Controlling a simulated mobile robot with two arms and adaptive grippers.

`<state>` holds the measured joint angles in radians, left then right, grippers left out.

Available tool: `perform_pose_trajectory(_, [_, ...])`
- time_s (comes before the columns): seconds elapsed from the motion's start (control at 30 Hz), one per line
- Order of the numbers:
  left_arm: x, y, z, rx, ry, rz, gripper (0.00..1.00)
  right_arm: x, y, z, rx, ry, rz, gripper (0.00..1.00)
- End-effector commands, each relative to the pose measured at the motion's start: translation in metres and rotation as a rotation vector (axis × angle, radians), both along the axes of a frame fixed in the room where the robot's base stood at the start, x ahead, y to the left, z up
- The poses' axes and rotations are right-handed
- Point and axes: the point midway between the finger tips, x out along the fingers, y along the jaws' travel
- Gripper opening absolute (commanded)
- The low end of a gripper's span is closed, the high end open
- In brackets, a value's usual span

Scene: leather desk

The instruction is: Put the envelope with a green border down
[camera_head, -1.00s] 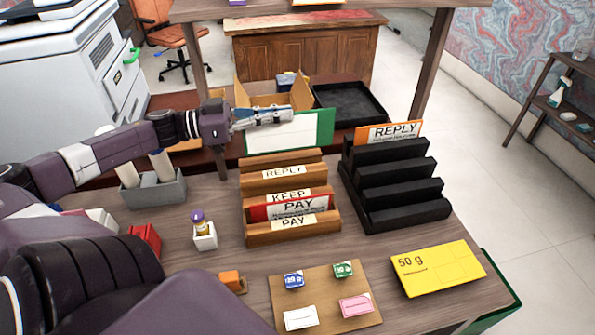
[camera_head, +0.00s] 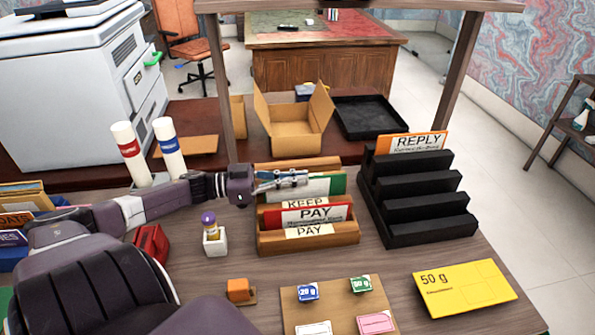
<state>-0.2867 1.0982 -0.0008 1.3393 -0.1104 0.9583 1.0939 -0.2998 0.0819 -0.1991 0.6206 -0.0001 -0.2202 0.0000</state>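The white envelope with a green border (camera_head: 325,187) is upright in the rear part of the wooden rack (camera_head: 335,240), behind the KEEP label. Its lower part is hidden by the rack. My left gripper (camera_head: 292,180) is at its upper left edge and looks shut on it, though the fingertips are small here. A red-bordered PAY envelope (camera_head: 310,216) stands in a slot nearer the front. My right gripper is not in view.
A black stepped rack (camera_head: 418,200) with an orange-bordered REPLY envelope (camera_head: 412,144) stands to the right. A yellow 50 g envelope (camera_head: 464,287) lies front right. A small bottle in a white holder (camera_head: 215,240) stands left of the wooden rack. An open cardboard box (camera_head: 296,135) is behind.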

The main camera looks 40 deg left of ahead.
Motion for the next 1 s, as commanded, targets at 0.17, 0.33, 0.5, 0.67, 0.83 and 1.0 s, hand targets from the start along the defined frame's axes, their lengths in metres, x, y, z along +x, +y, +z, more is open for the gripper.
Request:
perform_pose_trajectory(0.17, [0.0004, -0.0003, -0.0068, 0.001, -0.001, -0.001, 0.0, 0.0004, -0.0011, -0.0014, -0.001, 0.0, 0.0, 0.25])
perform_pose_trajectory(0.33, [0.0003, -0.0002, -0.0081, 0.001, -0.001, 0.0, 0.0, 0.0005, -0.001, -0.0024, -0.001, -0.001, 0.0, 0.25])
perform_pose_trajectory(0.5, [0.0002, -0.0003, -0.0088, 0.0, 0.0, 0.0, 0.17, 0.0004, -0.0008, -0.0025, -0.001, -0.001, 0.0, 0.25])
perform_pose_trajectory(0.67, [0.0002, -0.0002, -0.0087, 0.0, 0.0, 0.0, 0.22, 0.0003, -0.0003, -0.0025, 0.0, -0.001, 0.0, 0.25])
perform_pose_trajectory(0.83, [0.0002, -0.0002, -0.0074, 0.0, 0.0, 0.0, 0.22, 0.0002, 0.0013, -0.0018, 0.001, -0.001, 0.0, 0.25])
perform_pose_trajectory(1.0, [-0.0081, 0.0067, -0.0077, 0.0, 0.004, 0.001, 0.22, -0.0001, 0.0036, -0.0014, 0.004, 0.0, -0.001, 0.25])
